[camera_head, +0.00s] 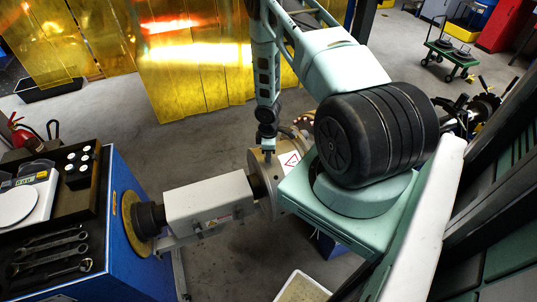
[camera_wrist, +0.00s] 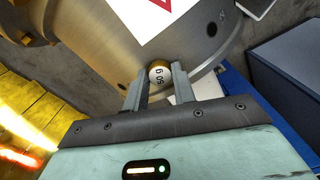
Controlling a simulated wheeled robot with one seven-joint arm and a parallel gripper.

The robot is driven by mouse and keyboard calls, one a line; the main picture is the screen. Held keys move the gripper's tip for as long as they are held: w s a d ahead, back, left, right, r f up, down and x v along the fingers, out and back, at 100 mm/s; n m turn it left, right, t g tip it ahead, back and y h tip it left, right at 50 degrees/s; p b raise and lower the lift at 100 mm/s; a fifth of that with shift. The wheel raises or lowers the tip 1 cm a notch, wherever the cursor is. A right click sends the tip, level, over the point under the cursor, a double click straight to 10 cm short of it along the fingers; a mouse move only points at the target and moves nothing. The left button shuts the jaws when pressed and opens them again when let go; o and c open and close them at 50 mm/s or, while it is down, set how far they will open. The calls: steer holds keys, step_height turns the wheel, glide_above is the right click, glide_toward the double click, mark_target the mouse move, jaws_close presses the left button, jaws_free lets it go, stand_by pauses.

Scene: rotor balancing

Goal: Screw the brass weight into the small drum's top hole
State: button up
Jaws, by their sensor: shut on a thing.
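The small drum (camera_wrist: 110,45) is a bare metal cylinder with a red warning triangle label. In the head view the drum (camera_head: 266,197) sits at the end of a grey machine housing, partly hidden by my arm. My gripper (camera_wrist: 158,80) is shut on the brass weight (camera_wrist: 158,70), a small round piece marked 50 g, upside down in the wrist view. The weight is at the drum's rim, between my fingertips. I cannot tell whether its thread is in a hole. In the head view my gripper (camera_head: 267,155) points down onto the drum's top. Dark holes (camera_wrist: 211,29) show along the drum's edge.
A blue cabinet (camera_head: 125,215) at the left carries a dark tray with wrenches (camera_head: 50,251), a block of white-topped pieces (camera_head: 78,166) and a white round-plate device (camera_head: 18,205). Yellow curtains (camera_head: 190,75) hang behind. A pale bin (camera_head: 302,288) stands on the floor.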

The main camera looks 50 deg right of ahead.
steer(key=m+b, duration=0.1)
steer(key=m, duration=0.3)
steer(key=shift+f, duration=0.15)
steer(key=m+b, duration=0.1)
steer(key=m, duration=0.3)
steer(key=shift+b, duration=0.35)
steer(key=m+b, duration=0.1)
steer(key=m, duration=0.3)
steer(key=m+b, duration=0.1)
steer(key=m, duration=0.3)
steer(key=o, duration=1)
steer(key=shift+m, duration=0.4)
steer(key=shift+o, duration=0.2)
steer(key=shift+a, duration=0.1)
steer(key=shift+w, duration=0.15)
